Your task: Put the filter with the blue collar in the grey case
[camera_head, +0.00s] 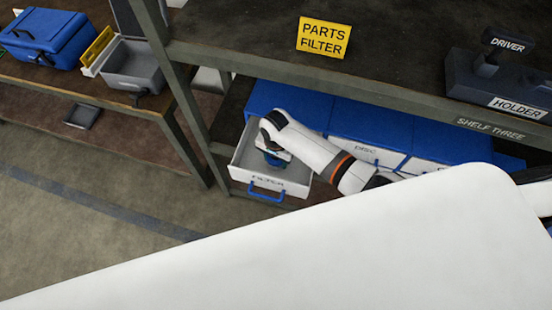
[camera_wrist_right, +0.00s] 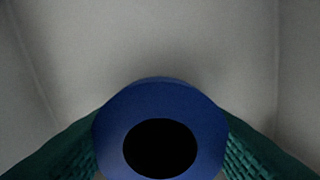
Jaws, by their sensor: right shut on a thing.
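The filter with the blue collar (camera_wrist_right: 160,98) shows in the right wrist view as a blue ring around a dark round opening. My right gripper (camera_head: 274,158) is shut on it, with green finger pads on both sides of the collar. In the head view the gripper reaches down into the open drawer labelled FILTER (camera_head: 266,181), and a bit of blue shows below it. The rest of the filter is hidden. The grey case (camera_head: 123,81) stands open on the left bench, its lid raised at the back. My left gripper is not in view.
A blue toolbox (camera_head: 47,37) and a yellow item (camera_head: 97,46) are beside the case. A shelf post (camera_head: 178,75) stands between bench and drawer. Shelf boards lie above the drawer, with a yellow PARTS FILTER sign (camera_head: 323,38) and a driver holder (camera_head: 500,85). Closed drawers (camera_head: 366,151) are to the right.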

